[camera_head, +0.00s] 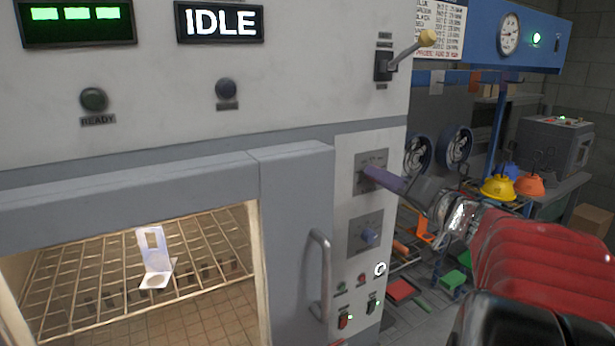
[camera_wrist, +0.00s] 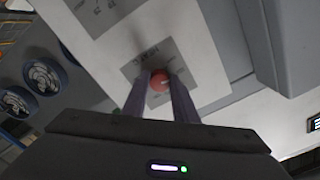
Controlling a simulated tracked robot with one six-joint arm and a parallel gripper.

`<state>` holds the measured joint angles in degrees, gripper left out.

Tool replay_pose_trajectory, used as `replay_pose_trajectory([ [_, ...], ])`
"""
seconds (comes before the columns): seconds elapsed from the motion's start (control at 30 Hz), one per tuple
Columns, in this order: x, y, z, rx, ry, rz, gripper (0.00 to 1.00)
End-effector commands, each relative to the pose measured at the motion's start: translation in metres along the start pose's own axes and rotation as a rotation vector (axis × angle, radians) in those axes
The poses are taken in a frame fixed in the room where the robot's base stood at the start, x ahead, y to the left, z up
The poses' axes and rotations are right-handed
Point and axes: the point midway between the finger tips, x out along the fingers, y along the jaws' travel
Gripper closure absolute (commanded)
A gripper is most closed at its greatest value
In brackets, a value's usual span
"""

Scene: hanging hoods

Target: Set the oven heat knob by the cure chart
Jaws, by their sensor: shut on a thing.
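The grey oven's control strip (camera_head: 343,240) carries two square knob plates. My gripper (camera_head: 368,174) reaches in from the right to the upper plate (camera_head: 360,185). In the wrist view a round red knob (camera_wrist: 159,80) sits between the two fingers of my gripper (camera_wrist: 159,77), which are shut on it. The fingers hide this knob in the head view. The lower knob (camera_head: 370,236) is bluish and untouched. A printed chart (camera_head: 437,28) hangs behind at the top, its lines too small to read surely.
The display (camera_head: 220,22) reads IDLE. A lever with a yellow ball (camera_head: 428,38) juts out above the strip. A door handle (camera_head: 322,275) stands left of the lower knob. The oven is open, with a pale bracket (camera_head: 154,262) on its wire rack.

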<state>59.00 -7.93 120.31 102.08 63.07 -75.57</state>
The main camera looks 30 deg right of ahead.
Motion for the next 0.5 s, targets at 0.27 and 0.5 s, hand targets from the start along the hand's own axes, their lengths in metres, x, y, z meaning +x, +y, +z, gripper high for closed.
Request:
replay_pose_trajectory([
  [0.27, -0.0003, 0.0009, -0.0013, 0.007, 0.003, 0.003, 0.97],
  [0.5, -0.0003, 0.001, -0.0011, 0.006, 0.003, 0.003, 0.65],
])
